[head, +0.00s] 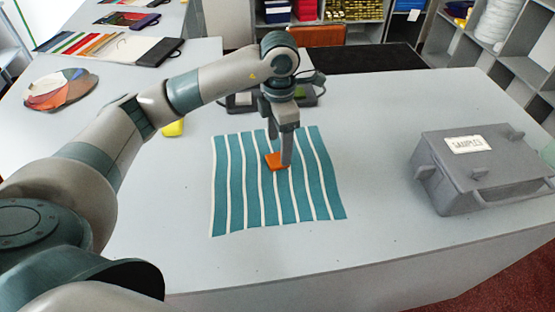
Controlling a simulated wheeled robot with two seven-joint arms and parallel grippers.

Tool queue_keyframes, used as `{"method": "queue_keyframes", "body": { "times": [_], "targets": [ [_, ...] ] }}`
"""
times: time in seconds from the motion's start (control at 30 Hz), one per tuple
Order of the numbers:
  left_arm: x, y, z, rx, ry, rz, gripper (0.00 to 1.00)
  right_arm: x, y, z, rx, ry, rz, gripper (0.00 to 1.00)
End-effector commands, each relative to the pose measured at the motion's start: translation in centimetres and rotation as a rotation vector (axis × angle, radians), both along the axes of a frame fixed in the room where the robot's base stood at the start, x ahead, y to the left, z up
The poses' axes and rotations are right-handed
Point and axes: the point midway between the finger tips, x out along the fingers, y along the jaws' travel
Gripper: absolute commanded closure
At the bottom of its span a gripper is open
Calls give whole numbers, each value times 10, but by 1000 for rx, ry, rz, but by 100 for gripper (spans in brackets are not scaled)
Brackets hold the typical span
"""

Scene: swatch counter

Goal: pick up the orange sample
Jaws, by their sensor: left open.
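The orange sample (273,161) is a small flat piece lying on a teal and white striped cloth (235,215) on the counter. My left gripper (284,162) points straight down right at the sample, with a finger in front of its right part. The gripper is open, and part of the sample is hidden behind it. I cannot tell whether the fingers touch the sample. My right gripper is not in view.
A grey box labelled samples (485,180) stands at the right of the counter. A yellow object (173,128) and dark devices (241,102) lie behind the cloth. A round colour fan (60,90) lies at the left. The front counter (400,245) is clear.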

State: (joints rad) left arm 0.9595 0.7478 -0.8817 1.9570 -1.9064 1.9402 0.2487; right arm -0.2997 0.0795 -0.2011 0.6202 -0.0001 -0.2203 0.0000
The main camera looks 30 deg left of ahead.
Motion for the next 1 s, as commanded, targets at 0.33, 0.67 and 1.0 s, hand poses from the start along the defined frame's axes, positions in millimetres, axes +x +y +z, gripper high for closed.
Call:
{"method": "queue_keyframes", "body": {
  "times": [0.33,0.67,1.0],
  "targets": [
    [2,7,-27,1,6,1,35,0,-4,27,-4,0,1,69],
    [3,6,-51,0,0,0,35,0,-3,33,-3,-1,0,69],
    [3,7,-51,0,0,0,35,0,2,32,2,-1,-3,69]
  ]
}}
